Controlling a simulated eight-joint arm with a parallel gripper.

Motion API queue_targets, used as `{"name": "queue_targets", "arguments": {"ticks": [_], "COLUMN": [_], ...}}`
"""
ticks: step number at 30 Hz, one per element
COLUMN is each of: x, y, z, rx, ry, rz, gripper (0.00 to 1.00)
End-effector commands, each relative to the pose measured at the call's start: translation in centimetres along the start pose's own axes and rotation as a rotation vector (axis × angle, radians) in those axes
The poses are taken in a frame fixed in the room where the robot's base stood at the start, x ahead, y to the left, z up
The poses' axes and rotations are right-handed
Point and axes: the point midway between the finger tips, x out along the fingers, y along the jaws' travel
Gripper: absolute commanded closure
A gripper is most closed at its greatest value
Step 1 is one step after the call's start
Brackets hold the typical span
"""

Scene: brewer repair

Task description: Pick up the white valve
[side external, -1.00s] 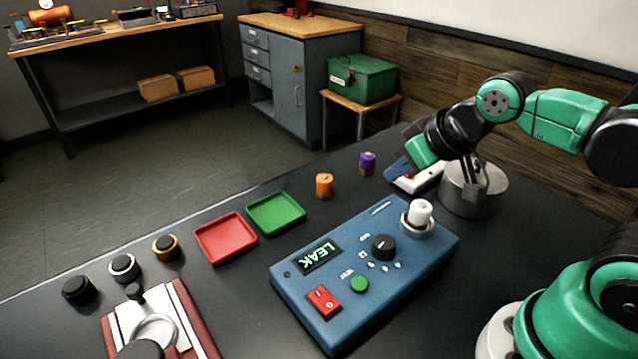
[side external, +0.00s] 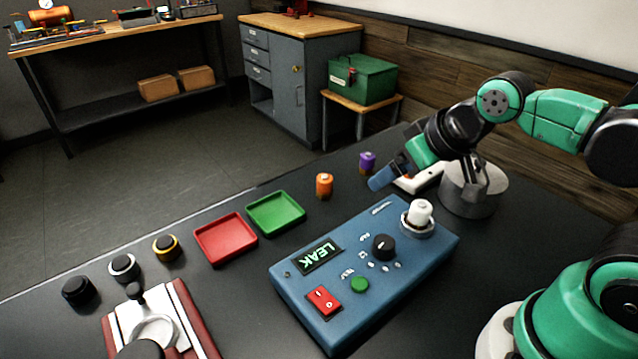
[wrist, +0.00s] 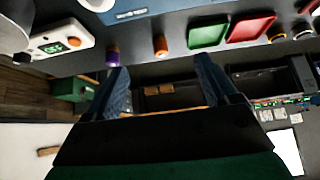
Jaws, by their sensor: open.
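The white valve (side external: 420,213) stands upright in a round seat at the right end of the blue tester box (side external: 350,265). In the wrist view a white round piece, likely this valve (wrist: 98,4), is cut off by the top edge. My gripper (side external: 381,181) is in the air behind the box, to the left of and beyond the valve, apart from it. Its blue fingers (wrist: 165,78) are spread wide in the wrist view with nothing between them.
An orange valve (side external: 324,185) and a purple valve (side external: 367,163) stand near my gripper. A white device (side external: 420,180) and a grey metal canister (side external: 472,190) are behind the box. Green (side external: 276,226) and red (side external: 226,255) trays lie to the left.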

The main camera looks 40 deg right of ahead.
Motion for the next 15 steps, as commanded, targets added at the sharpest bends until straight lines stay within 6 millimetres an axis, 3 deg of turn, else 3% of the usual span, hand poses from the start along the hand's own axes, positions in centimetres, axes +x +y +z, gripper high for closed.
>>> {"name": "queue_targets", "arguments": {"ticks": [5, 8, 11, 15], "x": [0.0, 0.1, 0.4, 0.7], "y": [0.0, 0.4, 1.2, 2.7], "z": [0.0, 0.1, 0.6, 1.6], "rx": [0.006, 0.095, 0.327, 0.775], "ry": [-0.002, -0.041, -0.137, -0.309], "rz": [0.000, 0.010, 0.045, 0.161], "gripper": [0.20, 0.20, 0.20, 0.20]}}
